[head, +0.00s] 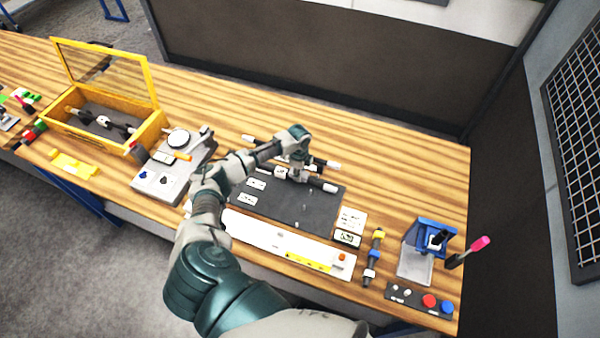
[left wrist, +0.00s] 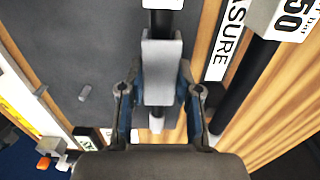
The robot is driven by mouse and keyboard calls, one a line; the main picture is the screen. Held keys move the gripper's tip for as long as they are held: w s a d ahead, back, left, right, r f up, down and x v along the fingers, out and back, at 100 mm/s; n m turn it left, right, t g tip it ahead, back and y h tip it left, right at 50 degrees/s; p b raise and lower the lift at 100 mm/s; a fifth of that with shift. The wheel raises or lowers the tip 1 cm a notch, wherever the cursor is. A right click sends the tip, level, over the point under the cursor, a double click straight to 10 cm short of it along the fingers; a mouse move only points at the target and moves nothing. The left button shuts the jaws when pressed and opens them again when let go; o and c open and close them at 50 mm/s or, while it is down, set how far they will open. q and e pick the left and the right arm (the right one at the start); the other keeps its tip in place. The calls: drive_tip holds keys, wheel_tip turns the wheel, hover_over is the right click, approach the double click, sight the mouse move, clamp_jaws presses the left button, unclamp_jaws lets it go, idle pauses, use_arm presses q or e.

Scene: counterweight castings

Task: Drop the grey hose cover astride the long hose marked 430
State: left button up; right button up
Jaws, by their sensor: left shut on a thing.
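The grey hose cover (left wrist: 160,70) is between the fingers of my left gripper (left wrist: 160,105), which is shut on it. In the head view my left gripper (head: 298,165) points down over the dark mat (head: 285,208). A black hose (head: 315,183) with a white end lies under the gripper. In the left wrist view this hose (left wrist: 160,22) runs lengthwise in line with the cover and shows past both its ends. I cannot tell whether the cover rests on the hose or is just above it. No 430 mark is legible. My right gripper is out of view.
Another black hose (left wrist: 240,95) lies beside it, with a white block marked 50 (left wrist: 288,18). A yellow-framed box (head: 150,132) stands open at left. A blue stand (head: 430,235) and button panel (head: 420,300) are at right. The rear wood is clear.

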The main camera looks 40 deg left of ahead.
use_arm(q)
drive_tip(key=shift+f+b, duration=0.45)
drive_tip(key=shift+f, duration=0.75)
idle(1.0)
drive_tip(key=o, duration=0.9)
drive_tip(key=shift+r+p, duration=0.45)
drive_tip(key=shift+r, duration=3.1)
